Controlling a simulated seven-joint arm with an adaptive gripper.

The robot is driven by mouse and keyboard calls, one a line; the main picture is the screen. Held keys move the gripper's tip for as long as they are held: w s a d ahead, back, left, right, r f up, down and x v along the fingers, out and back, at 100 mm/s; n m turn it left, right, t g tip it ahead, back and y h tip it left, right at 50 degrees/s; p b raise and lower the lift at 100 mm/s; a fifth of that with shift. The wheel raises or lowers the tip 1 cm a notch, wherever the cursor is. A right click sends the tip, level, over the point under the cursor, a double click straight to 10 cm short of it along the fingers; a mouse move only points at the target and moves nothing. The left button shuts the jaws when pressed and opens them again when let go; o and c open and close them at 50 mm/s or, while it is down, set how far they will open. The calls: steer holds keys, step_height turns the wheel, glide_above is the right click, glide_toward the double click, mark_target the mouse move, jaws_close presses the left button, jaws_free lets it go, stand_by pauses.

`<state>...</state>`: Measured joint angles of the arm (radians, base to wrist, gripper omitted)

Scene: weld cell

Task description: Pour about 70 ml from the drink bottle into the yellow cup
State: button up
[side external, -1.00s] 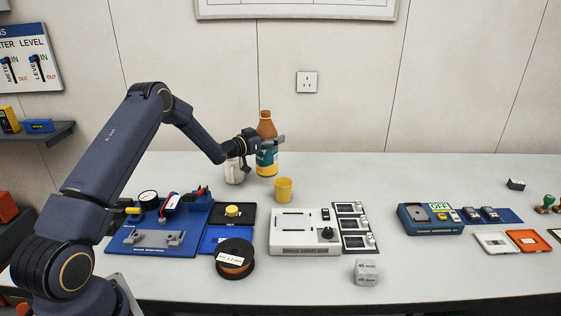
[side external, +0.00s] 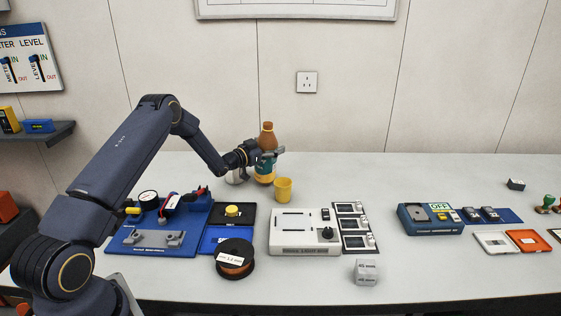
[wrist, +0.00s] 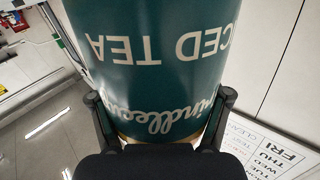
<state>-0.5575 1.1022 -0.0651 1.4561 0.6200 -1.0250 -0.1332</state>
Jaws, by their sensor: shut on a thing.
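The drink bottle (side external: 267,139) has a brown top and a teal label. It stands near the back of the table and looks upright. My gripper (side external: 268,153) is shut on it around the label. In the wrist view the bottle's teal "ICED TEA" label (wrist: 150,75) fills the middle, with the fingers of my gripper (wrist: 160,120) on both sides of it. The yellow cup (side external: 283,190) stands upright on the table, just in front and to the right of the bottle. The cup's contents cannot be made out.
In front are a blue fixture board (side external: 130,238), a black spool (side external: 235,258) and a white device (side external: 300,240).

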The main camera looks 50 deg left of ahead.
mark_target(271, 135)
steer(key=m, duration=0.2)
steer(key=shift+d+r+m+t, duration=0.15)
steer(key=shift+m+t, duration=0.15)
steer(key=shift+d+r+m, duration=0.2)
steer(key=shift+r+m, duration=0.3)
steer(key=shift+m, duration=0.1)
steer(key=r, duration=0.1)
steer(key=r+m, duration=0.2)
steer(key=r, duration=0.1)
steer(key=shift+s+d+t, duration=0.1)
steer(key=shift+d+t, duration=0.15)
steer(key=shift+t, duration=0.05)
steer(key=shift+a+r+m, duration=0.2)
steer(key=shift+r+m, duration=0.2)
steer(key=shift+m, duration=0.5)
steer(key=f+m, duration=0.1)
steer(key=a+f+m+h, duration=0.1)
steer(key=m, duration=0.1)
steer(key=shift+f+m+t, duration=0.15)
steer(key=shift+m+t, duration=0.15)
steer(key=shift+a+f+m+h, duration=0.1)
steer(key=shift+f+m+h, duration=0.3)
steer(key=shift+f+m, duration=0.6)
steer(key=shift+d+f+m, duration=0.35)
steer(key=shift+f+m, duration=0.1)
steer(key=shift+m, duration=0.55)
steer(key=shift+f, duration=0.1)
steer(key=shift+d+f+m+h, duration=0.1)
steer(key=shift+f+m+h, duration=0.2)
steer(key=shift+f+m, duration=0.35)
